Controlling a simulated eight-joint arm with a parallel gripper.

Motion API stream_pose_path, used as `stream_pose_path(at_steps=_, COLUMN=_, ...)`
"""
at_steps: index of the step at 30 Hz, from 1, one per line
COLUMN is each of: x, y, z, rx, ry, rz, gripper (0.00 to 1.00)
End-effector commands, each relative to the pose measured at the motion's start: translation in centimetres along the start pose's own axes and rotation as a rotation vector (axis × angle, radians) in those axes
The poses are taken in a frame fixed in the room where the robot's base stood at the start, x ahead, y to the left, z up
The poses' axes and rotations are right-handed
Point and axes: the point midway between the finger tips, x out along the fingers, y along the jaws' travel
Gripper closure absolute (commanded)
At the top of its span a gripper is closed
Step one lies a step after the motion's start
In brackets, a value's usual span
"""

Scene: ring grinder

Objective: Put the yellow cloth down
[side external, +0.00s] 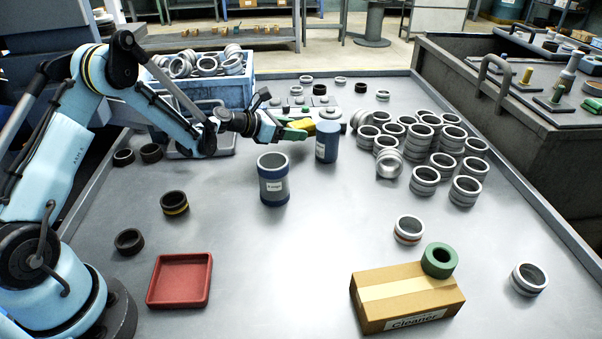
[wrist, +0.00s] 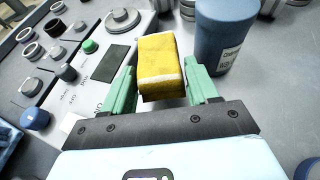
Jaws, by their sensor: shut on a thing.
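The yellow cloth (wrist: 158,68) is a folded block with pale edges, between the green fingers of my gripper (wrist: 160,92) in the wrist view. My gripper is shut on it. In the side view the cloth (side external: 303,124) shows as a small yellow patch at the tip of my gripper (side external: 296,129), close to a blue canister. It appears held above the table, but the exact height is hard to tell.
A control panel (wrist: 75,60) lies left in the wrist view. Metal rings (side external: 420,145) crowd the right. A red tray (side external: 180,280) and cardboard box (side external: 405,300) are in front. The table's middle (side external: 330,225) is clear.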

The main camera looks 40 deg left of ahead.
Motion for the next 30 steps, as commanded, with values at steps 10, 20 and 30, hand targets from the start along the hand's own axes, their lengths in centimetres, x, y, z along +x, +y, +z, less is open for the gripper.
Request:
stream_pose_path(at_steps=10, x=1.3, y=0.0, z=-3.1, rx=0.000, ry=0.000, rz=0.000, gripper=0.75)
stream_pose_path(at_steps=20, x=1.4, y=0.0, z=-3.3, rx=0.000, ry=0.000, rz=0.000, gripper=0.75)
stream_pose_path(at_steps=30, x=1.4, y=0.0, z=-3.4, rx=0.000, ry=0.000, rz=0.000, gripper=0.16)
